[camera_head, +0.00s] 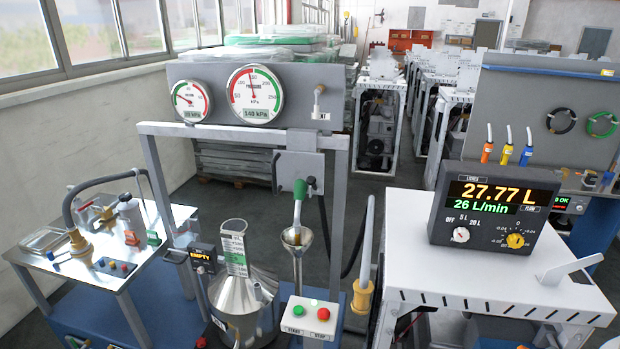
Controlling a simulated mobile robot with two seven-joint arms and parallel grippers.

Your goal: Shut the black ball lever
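I cannot make out a lever with a clear black ball. A metal can (240,298) with a scaled neck stands left of the funnel. Neither gripper is in view.
A start/stop button box (309,314) stands in front. A flow meter (492,208) reading 27.77 L and 26 L/min stands on a white cabinet (408,262) at right. A steel bench (55,262) with bottle and fittings is at left. Floor shows behind the frame.

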